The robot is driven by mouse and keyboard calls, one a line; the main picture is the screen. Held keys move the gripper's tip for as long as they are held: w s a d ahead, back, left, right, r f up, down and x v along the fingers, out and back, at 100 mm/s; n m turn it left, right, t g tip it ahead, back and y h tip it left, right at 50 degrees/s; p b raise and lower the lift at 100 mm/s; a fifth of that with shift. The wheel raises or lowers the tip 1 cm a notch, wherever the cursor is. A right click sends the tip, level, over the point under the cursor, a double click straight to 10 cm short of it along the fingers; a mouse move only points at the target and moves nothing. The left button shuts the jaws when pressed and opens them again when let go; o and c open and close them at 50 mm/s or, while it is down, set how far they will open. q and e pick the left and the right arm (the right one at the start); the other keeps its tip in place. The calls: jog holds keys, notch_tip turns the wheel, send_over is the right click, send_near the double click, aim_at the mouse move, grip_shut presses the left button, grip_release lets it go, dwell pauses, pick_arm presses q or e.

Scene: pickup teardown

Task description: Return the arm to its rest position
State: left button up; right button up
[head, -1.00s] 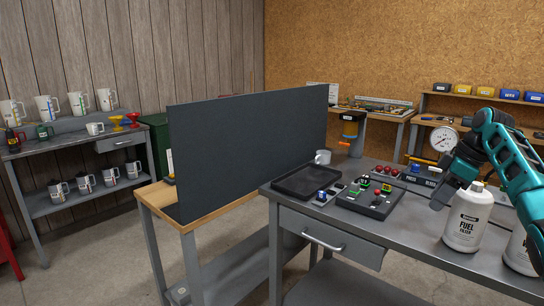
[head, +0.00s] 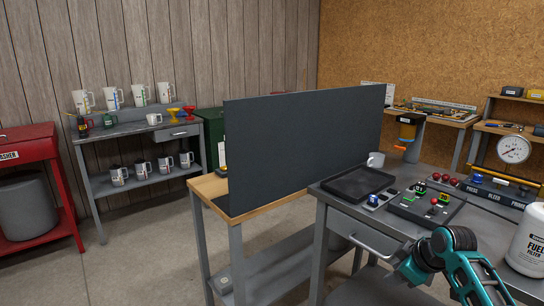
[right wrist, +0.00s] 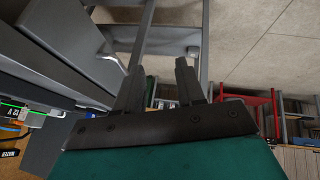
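My right arm (head: 452,248) shows in the head view at the lower right, bent low beside the front edge of the grey workbench (head: 345,212). Its gripper is hard to make out there against the dark bench. In the right wrist view, my right gripper (right wrist: 159,72) has its two dark fingers apart with nothing between them, so it is open and empty. The bench's grey side and legs show close by on the left of that view, with floor beyond. My left arm and gripper are not in view.

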jog(key=w+d+r+m+t+h, duration=0.2)
jog(key=w+d+r+m+t, duration=0.1)
jog(key=w+r+t, duration=0.4)
jog(key=w+d+r+m+t+h, duration=0.25)
jog(key=r+t, duration=0.25)
jog(key=r, duration=0.4)
jog(key=s+a+f+g+y, duration=0.2)
jog(key=s+a+f, duration=0.4)
jog(key=f, duration=0.4)
jog(key=s+a+f+g+y, duration=0.1)
jog(key=s+a+f, duration=0.3)
jog(key=s+f, duration=0.5)
jog(key=s+a+f+g, duration=0.2)
jog(key=s+f, duration=0.3)
jog(key=s, duration=0.6)
jog(key=s+a+f+m+g+y, duration=0.1)
jog(key=s+a+f, duration=0.4)
jog(key=s, duration=0.7)
jog(key=shift+a+f+g, duration=0.25)
jog(key=shift+f+g, duration=0.15)
jog(key=shift+g, duration=0.2)
jog(key=shift+d+y, duration=0.1)
jog(key=shift+y, duration=0.15)
